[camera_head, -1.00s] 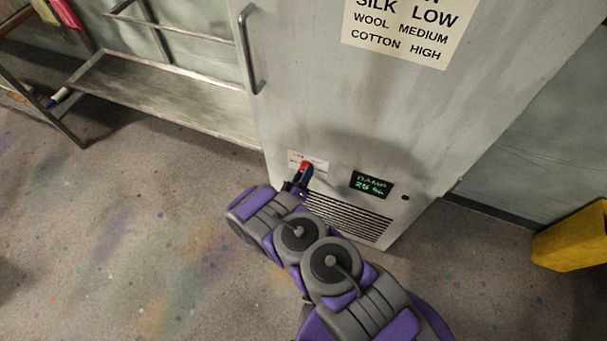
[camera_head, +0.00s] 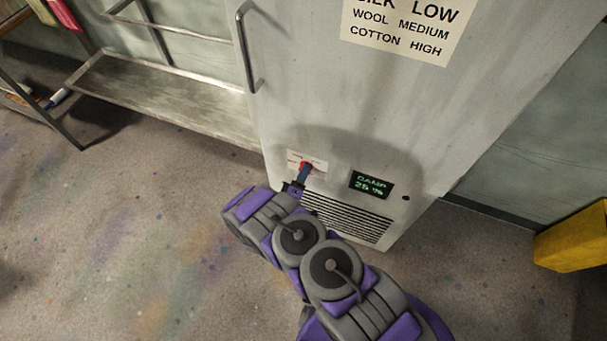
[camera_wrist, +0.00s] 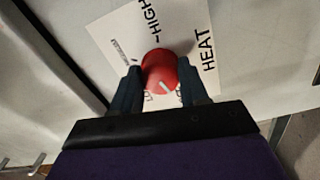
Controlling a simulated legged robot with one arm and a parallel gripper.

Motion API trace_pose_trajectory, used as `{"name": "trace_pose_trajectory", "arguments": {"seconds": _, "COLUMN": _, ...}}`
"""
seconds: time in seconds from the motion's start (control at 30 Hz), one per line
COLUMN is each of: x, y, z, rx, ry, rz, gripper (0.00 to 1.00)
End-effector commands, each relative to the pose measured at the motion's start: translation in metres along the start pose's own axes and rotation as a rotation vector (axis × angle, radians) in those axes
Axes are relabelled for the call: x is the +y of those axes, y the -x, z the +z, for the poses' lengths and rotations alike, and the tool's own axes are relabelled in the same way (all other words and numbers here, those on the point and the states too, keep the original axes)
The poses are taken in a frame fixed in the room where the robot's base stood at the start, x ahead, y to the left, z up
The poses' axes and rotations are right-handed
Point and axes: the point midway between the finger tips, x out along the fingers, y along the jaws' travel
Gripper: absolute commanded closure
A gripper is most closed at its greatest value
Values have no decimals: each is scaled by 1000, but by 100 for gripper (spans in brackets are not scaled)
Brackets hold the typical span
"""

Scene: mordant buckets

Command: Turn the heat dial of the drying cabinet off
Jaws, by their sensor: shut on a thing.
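The drying cabinet (camera_head: 340,90) is a tall pale grey box with a vertical bar handle. Its heat dial (camera_wrist: 160,72) is a red knob on a white label plate low on the cabinet front, marked HEAT and HIGH; the other markings are partly hidden. A short white mark shows on the knob's lower edge in the wrist view. My gripper (camera_wrist: 158,92) is shut on the dial, one dark finger on each side. In the head view the dial (camera_head: 306,165) is small and partly covered by my gripper (camera_head: 303,174).
A display (camera_head: 371,185) reading DAMP and a percentage sits right of the dial, above a vent grille (camera_head: 345,217). A sign (camera_head: 403,30) lists fabric settings. A metal rack (camera_head: 160,95) stands left, a yellow container (camera_head: 572,240) right. The speckled floor at left is clear.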

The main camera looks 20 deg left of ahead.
Motion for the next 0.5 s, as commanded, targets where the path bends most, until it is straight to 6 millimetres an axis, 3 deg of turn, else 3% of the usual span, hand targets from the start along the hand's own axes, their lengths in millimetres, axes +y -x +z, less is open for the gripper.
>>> {"name": "trace_pose_trajectory", "arguments": {"seconds": 0.27, "x": -4, "y": 3, "z": -1, "rx": 8, "ry": 3, "rz": -11, "gripper": 87}}
{"name": "trace_pose_trajectory", "arguments": {"seconds": 0.3, "x": -4, "y": 3, "z": -1, "rx": 8, "ry": 3, "rz": -11, "gripper": 52}}
{"name": "trace_pose_trajectory", "arguments": {"seconds": 0.5, "x": -2, "y": 2, "z": -1, "rx": 5, "ry": 1, "rz": -7, "gripper": 33}}
